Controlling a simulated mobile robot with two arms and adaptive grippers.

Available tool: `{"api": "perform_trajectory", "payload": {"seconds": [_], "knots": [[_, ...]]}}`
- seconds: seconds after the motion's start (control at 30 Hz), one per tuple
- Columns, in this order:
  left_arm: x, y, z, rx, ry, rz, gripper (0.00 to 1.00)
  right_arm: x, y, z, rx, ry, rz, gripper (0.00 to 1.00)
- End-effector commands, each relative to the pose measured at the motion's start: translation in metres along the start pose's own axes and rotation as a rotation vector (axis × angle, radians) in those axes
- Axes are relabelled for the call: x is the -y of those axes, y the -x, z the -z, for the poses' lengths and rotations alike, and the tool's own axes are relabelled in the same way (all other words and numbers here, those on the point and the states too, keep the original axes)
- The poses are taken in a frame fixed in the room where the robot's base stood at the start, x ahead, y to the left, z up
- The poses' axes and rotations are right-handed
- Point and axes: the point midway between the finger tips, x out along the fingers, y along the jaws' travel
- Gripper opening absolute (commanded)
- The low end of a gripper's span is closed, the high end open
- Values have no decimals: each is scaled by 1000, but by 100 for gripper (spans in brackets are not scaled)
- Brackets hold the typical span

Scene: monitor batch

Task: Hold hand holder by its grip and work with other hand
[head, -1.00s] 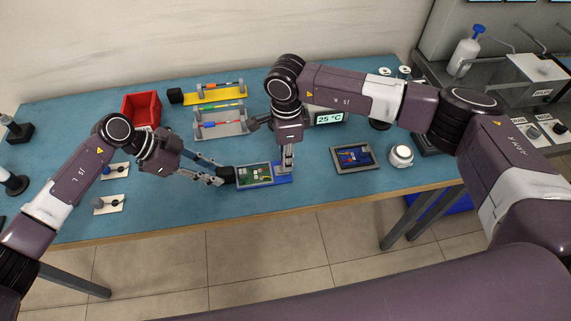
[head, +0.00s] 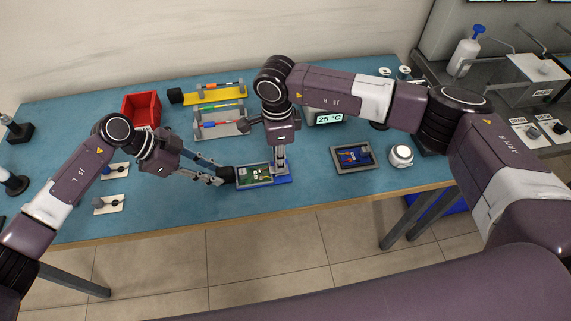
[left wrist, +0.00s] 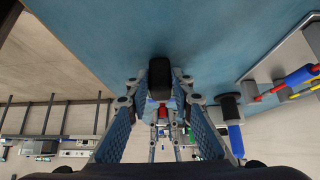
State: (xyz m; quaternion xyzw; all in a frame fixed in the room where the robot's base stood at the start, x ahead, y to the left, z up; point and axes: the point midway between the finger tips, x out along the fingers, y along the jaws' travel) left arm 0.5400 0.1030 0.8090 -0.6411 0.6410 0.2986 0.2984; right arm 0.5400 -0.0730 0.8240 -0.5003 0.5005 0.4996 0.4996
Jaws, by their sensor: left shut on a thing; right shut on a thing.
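The hand holder (head: 281,181) is a blue plate carrying a green circuit board (head: 254,174), near the table's front edge. Its black grip (head: 226,173) points left. My left gripper (head: 219,180) is shut on this grip, coming from the left; the dark grip also shows between its fingers in the left wrist view (left wrist: 159,76). My right gripper (head: 280,169) points down over the right part of the holder and board. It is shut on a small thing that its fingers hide. I cannot tell whether that thing touches the board.
A dark tray (head: 338,158) with blue and red parts lies right of the holder, beside a white round device (head: 401,155). Behind are a red bin (head: 141,106), racks with coloured tools (head: 219,126) and a 25 °C display (head: 329,118). White cards (head: 108,205) lie left.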

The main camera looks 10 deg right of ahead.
Motion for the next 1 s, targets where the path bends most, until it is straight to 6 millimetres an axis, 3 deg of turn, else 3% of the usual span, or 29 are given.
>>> {"api": "perform_trajectory", "payload": {"seconds": [0.73,0.77,0.9,1.0], "knots": [[0,-1,2,-4,-1,-1,0,0,1,-13,7,3,0,0],[0,-1,2,-4,-1,-1,0,0,1,-13,7,2,0,19],[0,-1,2,-3,-1,-1,0,0,1,-12,5,2,0,35],[0,-1,1,-3,-1,-1,0,0,1,-11,4,1,0,36]]}}
